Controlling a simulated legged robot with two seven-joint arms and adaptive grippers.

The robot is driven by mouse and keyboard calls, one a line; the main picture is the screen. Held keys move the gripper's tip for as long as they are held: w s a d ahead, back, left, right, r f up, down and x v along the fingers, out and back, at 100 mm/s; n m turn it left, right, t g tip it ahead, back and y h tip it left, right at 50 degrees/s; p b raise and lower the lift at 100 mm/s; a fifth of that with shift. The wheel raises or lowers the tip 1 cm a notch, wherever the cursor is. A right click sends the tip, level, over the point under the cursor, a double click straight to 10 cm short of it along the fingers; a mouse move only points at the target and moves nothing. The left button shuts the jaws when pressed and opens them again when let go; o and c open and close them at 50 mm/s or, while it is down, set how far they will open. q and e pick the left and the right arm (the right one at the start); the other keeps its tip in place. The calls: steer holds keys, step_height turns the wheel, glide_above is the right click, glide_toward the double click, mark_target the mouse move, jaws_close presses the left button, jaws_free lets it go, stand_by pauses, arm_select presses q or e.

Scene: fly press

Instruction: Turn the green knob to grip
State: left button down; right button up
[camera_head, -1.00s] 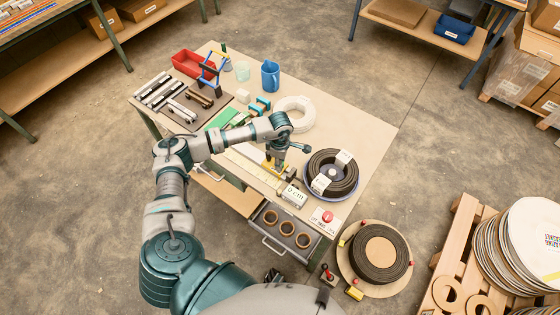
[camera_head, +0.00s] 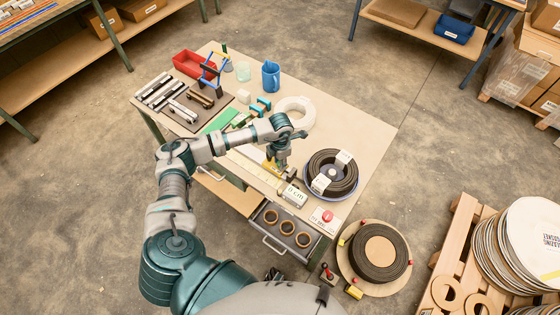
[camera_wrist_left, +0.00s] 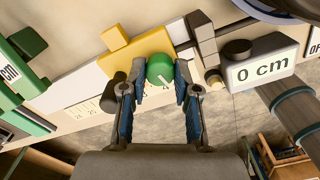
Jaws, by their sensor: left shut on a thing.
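The green knob (camera_wrist_left: 160,69) shows in the left wrist view, on the yellow block (camera_wrist_left: 137,58) at the ruled rail. It has a pale line on its face. My left gripper (camera_wrist_left: 158,82) is shut on the knob, one blue-padded finger on each side. In the head view my left gripper (camera_head: 279,167) is at the table's front edge, and the arm hides the knob there. A display box reading "0 cm" (camera_wrist_left: 261,70) stands just right of the knob.
A black coil on a blue-rimmed reel (camera_head: 328,187) lies right of the gripper. A white ring (camera_head: 297,108) lies behind. An open drawer with brown rings (camera_head: 277,245) is below the table edge. A green clamp (camera_wrist_left: 22,105) sits left of the yellow block.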

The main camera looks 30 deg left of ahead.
arm_select(q)
steer(key=shift+w+r+n, duration=0.1)
steer(key=shift+r+n, duration=0.05)
steer(key=shift+n, duration=0.65)
steer(key=shift+n+p, duration=0.35)
steer(key=shift+n, duration=0.75)
arm_select(e)
steer(key=shift+s+d+f, duration=0.15)
steer(key=shift+s+d, duration=0.65)
steer(key=shift+d, duration=0.1)
steer(key=shift+a, duration=0.15)
arm_select(q)
steer(key=shift+w, duration=0.1)
steer(key=c, duration=0.9)
jaws_free()
steer(key=shift+o, duration=0.2)
steer(key=shift+r, duration=0.1)
step_height(320, 180, up, 12)
steer(key=shift+f, duration=0.25)
arm_select(e)
steer(key=shift+s+a, duration=0.15)
steer(key=shift+s, duration=0.15)
